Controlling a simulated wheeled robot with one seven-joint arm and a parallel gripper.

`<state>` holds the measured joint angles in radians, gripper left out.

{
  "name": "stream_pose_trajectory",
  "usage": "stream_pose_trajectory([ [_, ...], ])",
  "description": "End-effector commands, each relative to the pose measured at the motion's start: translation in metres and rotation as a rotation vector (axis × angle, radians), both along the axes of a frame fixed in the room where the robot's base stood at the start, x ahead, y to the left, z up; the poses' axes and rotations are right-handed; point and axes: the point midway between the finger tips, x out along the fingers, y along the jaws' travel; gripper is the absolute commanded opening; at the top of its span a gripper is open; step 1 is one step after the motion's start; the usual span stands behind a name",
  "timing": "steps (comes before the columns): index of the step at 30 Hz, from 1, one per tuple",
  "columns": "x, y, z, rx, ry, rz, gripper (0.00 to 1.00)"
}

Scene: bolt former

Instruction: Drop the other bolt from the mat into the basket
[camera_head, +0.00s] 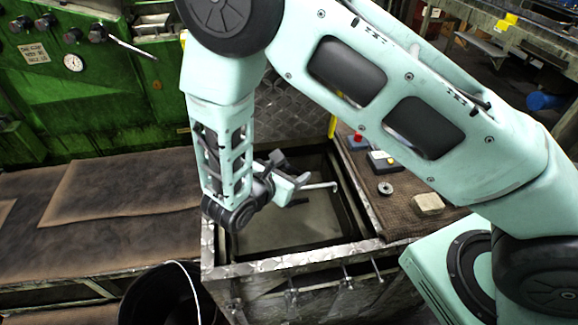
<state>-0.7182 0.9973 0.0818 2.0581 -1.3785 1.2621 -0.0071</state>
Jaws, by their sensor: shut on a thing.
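My gripper (300,184) is shut on a thin silver bolt (322,186). The bolt sticks out to the right of the jaws, about level. The gripper and bolt are over a dark, open recessed bin (285,230) in a metal-edged stand. The brown mat (405,224) lies to the right of this bin, and no bolt shows on its visible part. A black round container with a pale wire handle (140,303) stands at the bottom left, cut off by the frame. I cannot tell which of the two containers is the basket.
On the mat are a blue box with a red button (357,143), a grey box with a yellow button (384,163), a metal ring (385,188) and a tan block (428,205). A green machine (90,105) stands behind a wide brown-covered bench (120,190) at left.

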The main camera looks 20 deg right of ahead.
Motion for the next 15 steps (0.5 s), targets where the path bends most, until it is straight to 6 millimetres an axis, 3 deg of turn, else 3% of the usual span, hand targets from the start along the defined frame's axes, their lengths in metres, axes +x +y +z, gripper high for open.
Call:
stream_pose_trajectory([
  [9, 0.0, -0.001, -0.039, 0.0, 0.0, -0.003, 0.38],
  [15, 0.0, -0.001, -0.052, 0.001, 0.0, -0.004, 0.38],
])
